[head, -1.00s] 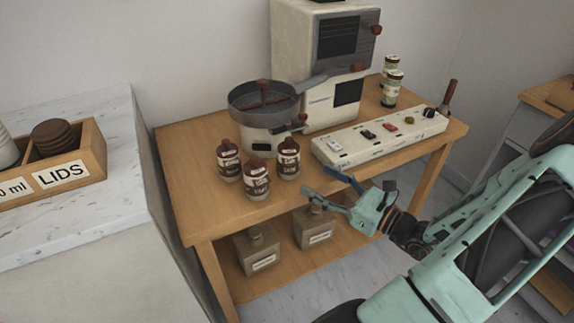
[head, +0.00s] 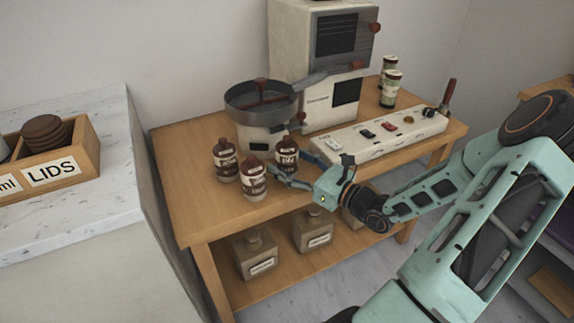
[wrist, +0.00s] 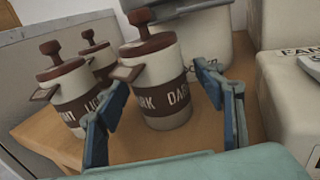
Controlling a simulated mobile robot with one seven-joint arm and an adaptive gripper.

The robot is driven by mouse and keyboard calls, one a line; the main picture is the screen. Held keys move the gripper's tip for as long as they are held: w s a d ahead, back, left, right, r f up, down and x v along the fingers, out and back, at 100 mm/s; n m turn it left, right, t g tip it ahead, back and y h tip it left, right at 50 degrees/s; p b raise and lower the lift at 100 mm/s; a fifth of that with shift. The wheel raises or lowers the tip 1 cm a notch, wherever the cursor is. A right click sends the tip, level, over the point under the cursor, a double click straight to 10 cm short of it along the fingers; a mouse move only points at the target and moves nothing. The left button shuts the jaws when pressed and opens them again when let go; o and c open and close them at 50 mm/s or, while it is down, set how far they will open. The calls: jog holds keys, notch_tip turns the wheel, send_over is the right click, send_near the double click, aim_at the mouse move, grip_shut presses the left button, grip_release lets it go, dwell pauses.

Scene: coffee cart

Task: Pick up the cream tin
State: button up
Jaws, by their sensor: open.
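Three cream tins with brown lids and brown label bands stand upright, close together, on the wooden table. The right one (head: 287,157), labelled DARK in the wrist view (wrist: 166,72), is ahead of my gripper (head: 287,166), between the lines of its fingers. My gripper's blue fingers (wrist: 163,95) are spread open and hold nothing; contact with the tin cannot be told. The front tin (head: 253,180) is just left of the left finger in the wrist view (wrist: 68,95). The third tin (head: 225,160) is partly hidden behind it there (wrist: 96,58). None of these labels clearly reads cream.
A grinder with a round pan (head: 262,100) stands right behind the tins. A cream machine (head: 318,70) and a switch panel (head: 375,133) are to the right. Two green-and-white tins (head: 390,88) stand at the back right. The table's front left is clear.

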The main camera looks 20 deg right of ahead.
jog(key=c, duration=1.5)
jog(key=shift+r, duration=0.1)
